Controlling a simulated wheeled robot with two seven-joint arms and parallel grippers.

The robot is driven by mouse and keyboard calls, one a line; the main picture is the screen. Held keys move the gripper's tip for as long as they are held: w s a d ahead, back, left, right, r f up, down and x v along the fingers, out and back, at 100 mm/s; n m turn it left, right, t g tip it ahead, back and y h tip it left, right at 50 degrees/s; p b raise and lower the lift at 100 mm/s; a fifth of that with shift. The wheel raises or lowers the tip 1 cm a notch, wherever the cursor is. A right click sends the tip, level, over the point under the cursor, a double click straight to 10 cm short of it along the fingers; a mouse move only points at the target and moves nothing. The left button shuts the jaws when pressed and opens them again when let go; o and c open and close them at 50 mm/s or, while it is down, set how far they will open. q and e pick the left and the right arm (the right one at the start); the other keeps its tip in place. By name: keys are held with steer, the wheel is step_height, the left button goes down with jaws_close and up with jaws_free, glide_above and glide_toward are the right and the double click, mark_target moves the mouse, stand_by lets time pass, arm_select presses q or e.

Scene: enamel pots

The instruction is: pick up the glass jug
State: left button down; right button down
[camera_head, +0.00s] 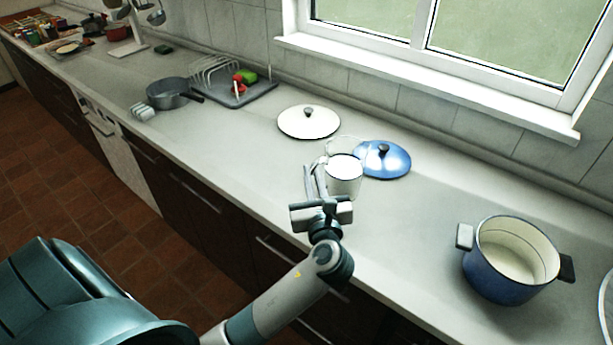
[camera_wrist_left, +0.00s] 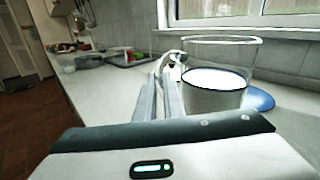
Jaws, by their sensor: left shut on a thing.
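The finger tips partly hide the handle. My right gripper is not in view.
A blue lid (camera_head: 395,164) lies close behind the jug, and a white lid (camera_head: 309,125) lies further left. A blue pot (camera_head: 503,280) stands at right. A grey pan (camera_head: 167,97) and a dish rack (camera_head: 235,93) are further left. The counter between jug and pot is clear.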

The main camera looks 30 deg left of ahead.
mark_target(335, 161)
arm_select(q)
steer(key=shift+s+d+r+b, duration=0.2)
steer(key=shift+s+d+r, duration=0.2)
steer(key=shift+d+r, duration=0.75)
steer(key=shift+s+d+r+b, duration=0.15)
steer(key=shift+s+d+r, duration=0.35)
steer(key=shift+d, duration=1.1)
steer(key=shift+s+d+r+b, duration=0.25)
steer(key=shift+d+r, duration=0.75)
steer(key=shift+d, duration=0.35)
steer(key=shift+r, duration=0.1)
